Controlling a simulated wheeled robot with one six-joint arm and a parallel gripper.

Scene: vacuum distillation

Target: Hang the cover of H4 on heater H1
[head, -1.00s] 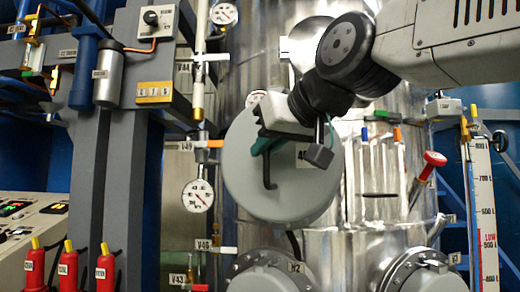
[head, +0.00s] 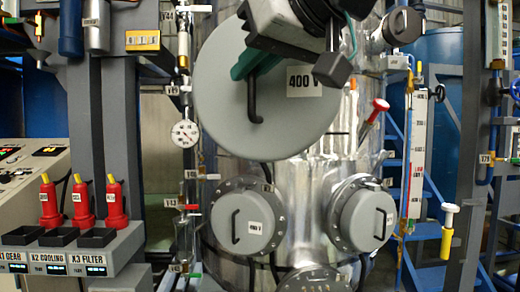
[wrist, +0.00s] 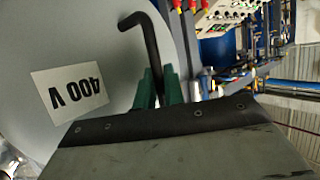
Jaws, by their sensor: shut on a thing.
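A large round grey cover (head: 215,110) with a 400 V label hangs upright at the upper middle of the head view. My gripper (head: 250,72) has its green fingers shut on the cover's black bent handle (head: 254,110). In the wrist view the handle (wrist: 146,40) stands between the green fingers (wrist: 158,88), beside the cover's grey face (wrist: 60,45). Below the held cover, a left flanged heater (head: 224,238) and a right one (head: 366,218) carry smaller grey covers with handles. Another flange (head: 313,280) shows at the bottom edge. I cannot tell which is H1.
The shiny metal vessel (head: 300,190) stands behind the held cover. A red-handled valve (head: 379,106) sticks out on its right, and a gauge (head: 185,133) with pipework stands on its left. A control console (head: 30,160) and red connectors (head: 80,200) are at the left.

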